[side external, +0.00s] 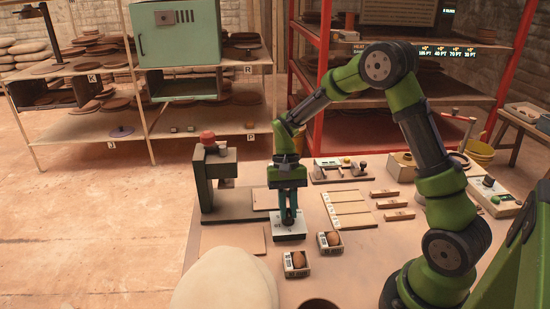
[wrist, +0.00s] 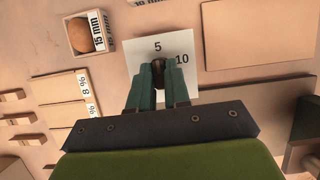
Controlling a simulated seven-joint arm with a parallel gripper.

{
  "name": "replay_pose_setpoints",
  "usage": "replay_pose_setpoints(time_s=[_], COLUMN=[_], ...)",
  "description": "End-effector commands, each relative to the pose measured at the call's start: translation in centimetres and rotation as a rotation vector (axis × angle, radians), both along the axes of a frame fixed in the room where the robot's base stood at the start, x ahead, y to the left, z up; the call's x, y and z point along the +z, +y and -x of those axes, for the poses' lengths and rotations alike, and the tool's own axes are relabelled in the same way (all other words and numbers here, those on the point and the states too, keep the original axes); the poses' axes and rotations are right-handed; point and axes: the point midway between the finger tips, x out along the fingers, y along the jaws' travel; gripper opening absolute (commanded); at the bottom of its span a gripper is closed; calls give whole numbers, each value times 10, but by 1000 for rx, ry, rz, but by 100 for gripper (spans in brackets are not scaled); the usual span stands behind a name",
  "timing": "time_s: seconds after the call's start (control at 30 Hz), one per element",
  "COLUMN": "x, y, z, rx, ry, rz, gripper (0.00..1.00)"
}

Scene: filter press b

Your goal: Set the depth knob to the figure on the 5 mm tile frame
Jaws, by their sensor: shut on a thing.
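A white dial plate (side external: 290,236) lies on the table below my gripper (side external: 288,221). In the wrist view the plate (wrist: 190,45) carries the figures 5 at its top and 10 at its upper right. My gripper (wrist: 158,84) is shut on a small dark knob (wrist: 159,70) on this plate. The fingers hide most of the knob, and I cannot tell which figure it points to. They also cover the lower part of the plate. I cannot make out a tile frame marked 5 mm in either view.
Two small boxes (side external: 297,263) (side external: 329,242) with brown balls stand in front; one label (wrist: 97,35) reads 15 min. Pale labelled strips (side external: 347,209) lie to the right, one marked 8 %. A press with a red top (side external: 208,137) stands left. A flat board (side external: 232,240) lies nearby.

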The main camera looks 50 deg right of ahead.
Motion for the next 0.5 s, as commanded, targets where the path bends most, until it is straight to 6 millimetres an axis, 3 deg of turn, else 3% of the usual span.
replay_pose_setpoints(time_s=[0.13, 0.17, 0.3, 0.5], x=[1, 1, 1, 0], y=[-1, -1, -1, 0], z=[-1, -1, 0, 0], rx=[3, 3, 3, 2], ry=[-4, -4, -3, -2], rz=[2, 2, 1, 1], gripper=[0, 18, 40, 43])
